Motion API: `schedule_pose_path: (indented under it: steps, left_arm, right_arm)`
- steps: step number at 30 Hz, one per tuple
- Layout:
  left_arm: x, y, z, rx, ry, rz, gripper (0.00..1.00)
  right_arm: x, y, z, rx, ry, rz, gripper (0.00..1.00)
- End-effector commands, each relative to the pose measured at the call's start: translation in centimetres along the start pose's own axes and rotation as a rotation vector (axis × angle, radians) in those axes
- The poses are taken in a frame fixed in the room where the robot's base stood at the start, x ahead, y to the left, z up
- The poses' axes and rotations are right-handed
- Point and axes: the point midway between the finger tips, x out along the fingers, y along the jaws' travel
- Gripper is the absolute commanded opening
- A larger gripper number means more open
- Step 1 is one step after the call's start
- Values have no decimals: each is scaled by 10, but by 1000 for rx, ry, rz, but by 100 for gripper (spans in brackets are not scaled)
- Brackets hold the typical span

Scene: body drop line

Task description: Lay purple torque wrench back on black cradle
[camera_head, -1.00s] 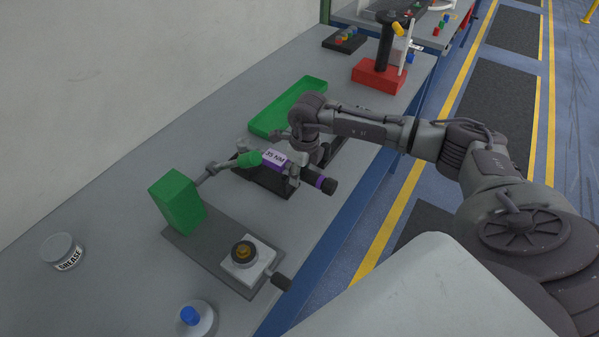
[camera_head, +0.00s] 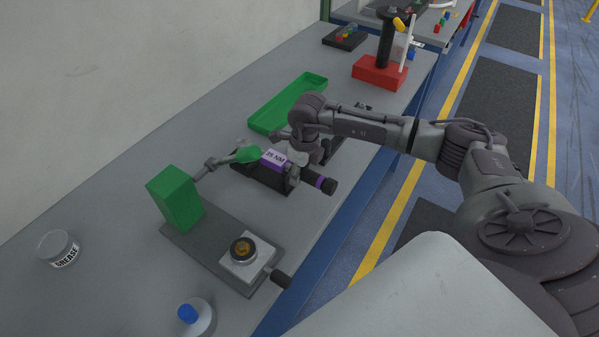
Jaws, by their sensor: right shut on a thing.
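The purple torque wrench (camera_head: 273,158) has a "35 NM" label and a dark grip with a purple band (camera_head: 319,181) pointing right. It lies over the black cradle (camera_head: 264,178) on the bench. I cannot tell whether it rests fully in the cradle. My right gripper (camera_head: 295,157) comes down from above and is shut on the wrench near its middle. The fingers are partly hidden by the wrist. My left gripper is not in view.
A green block on a grey plate (camera_head: 176,196) with a clamp fixture (camera_head: 247,255) stands to the left and front. A green tray (camera_head: 289,103) and a red stand (camera_head: 379,72) lie behind. A grease tin (camera_head: 58,249) and a blue-capped bottle (camera_head: 195,317) stand at front left.

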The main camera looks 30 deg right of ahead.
Motion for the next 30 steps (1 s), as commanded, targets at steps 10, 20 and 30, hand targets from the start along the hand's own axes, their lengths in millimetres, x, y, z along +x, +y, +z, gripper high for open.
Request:
schedule_pose_path:
  steps: [10,20,30]
  left_arm:
    - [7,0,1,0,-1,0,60]
    - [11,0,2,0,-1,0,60]
    - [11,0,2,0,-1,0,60]
  right_arm:
    - [7,0,0,0,-3,0,0]
    - [12,0,0,0,-3,0,38]
    - [12,0,-1,0,-1,0,64]
